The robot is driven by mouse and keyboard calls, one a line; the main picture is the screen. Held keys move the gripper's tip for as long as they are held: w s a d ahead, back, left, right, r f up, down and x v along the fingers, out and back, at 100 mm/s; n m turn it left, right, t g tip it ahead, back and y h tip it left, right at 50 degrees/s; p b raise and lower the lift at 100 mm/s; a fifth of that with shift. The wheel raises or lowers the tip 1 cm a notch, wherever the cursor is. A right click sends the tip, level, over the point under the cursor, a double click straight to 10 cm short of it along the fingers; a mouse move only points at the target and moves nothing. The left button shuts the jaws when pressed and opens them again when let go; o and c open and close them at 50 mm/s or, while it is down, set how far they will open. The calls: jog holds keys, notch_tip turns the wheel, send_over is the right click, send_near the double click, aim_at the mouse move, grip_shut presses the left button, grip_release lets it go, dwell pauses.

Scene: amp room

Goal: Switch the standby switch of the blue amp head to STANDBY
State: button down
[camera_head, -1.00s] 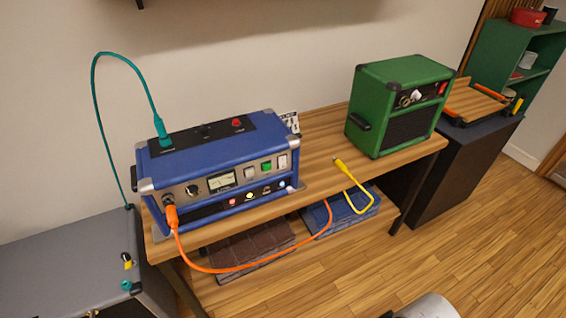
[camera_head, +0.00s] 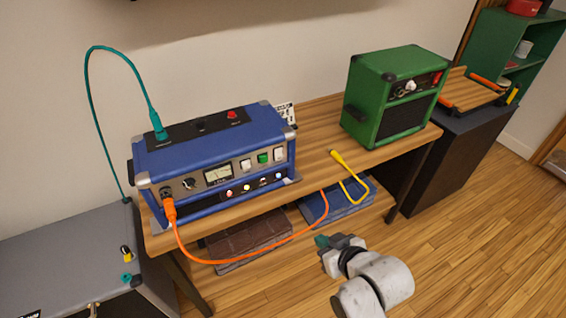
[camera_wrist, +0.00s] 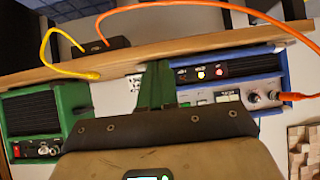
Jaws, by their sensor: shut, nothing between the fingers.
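The blue amp head (camera_head: 215,145) stands on the wooden bench, with a meter and dials on its front panel. A row of rocker switches (camera_head: 263,157), one of them green, sits at the panel's right; their labels are too small to read, so I cannot tell which is standby. My gripper (camera_head: 322,241) is shut and empty, low in front of the bench, right of and apart from the amp. In the wrist view my green fingers (camera_wrist: 156,86) point towards the bench and hide part of the blue amp's panel (camera_wrist: 225,97).
A green amp (camera_head: 392,98) stands farther right on the bench (camera_head: 318,150). An orange cable (camera_head: 260,258) hangs in front from the blue amp's jack. A yellow cable (camera_head: 350,172) droops over the bench edge. A teal cable (camera_head: 88,110) loops behind.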

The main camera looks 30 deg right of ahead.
aim_at(278, 159)
jog(key=w+r+t, duration=0.6)
jog(key=w+r, duration=0.2)
jog(key=shift+w+d+r, duration=0.15)
jog(key=shift+r, duration=0.2)
jog(key=w, duration=0.4)
jog(key=w+f+p, duration=0.1)
jog(key=w, duration=0.8)
jog(key=shift+w+f+p, duration=0.25)
jog(key=shift+f+p, duration=0.1)
jog(key=shift+p, duration=0.05)
jog(key=shift+w, duration=0.2)
jog(key=shift+f, duration=0.1)
